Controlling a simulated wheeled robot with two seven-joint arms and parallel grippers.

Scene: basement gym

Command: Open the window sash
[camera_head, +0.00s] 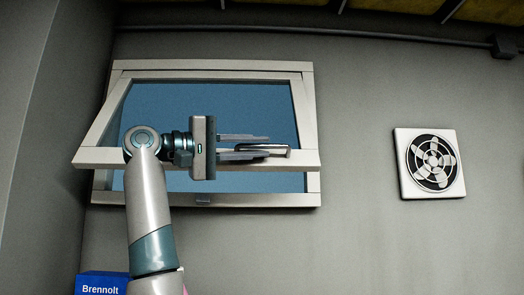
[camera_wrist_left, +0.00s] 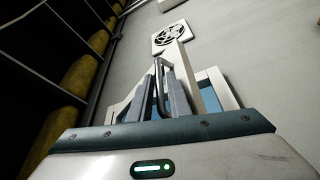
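The window sash (camera_head: 222,158) is a pale frame with blue glass. It is tilted, with its top edge at the window frame (camera_head: 212,66) and its bottom rail swung out into the room. A handle (camera_head: 268,149) is on the right part of the bottom rail. It shows as a dark bent bar (camera_wrist_left: 160,88) in the left wrist view. My left gripper (camera_head: 254,146) is open at the handle, with its fingers apart and the bar between them. Whether a finger touches the bar I cannot tell. My right gripper is not in view.
A round vent fan (camera_head: 432,163) in a white square plate is on the wall to the right. A pipe (camera_head: 300,30) runs along the wall above the window. A blue box (camera_head: 100,284) marked "Brennolt" is at the lower left. The wall below the window is clear.

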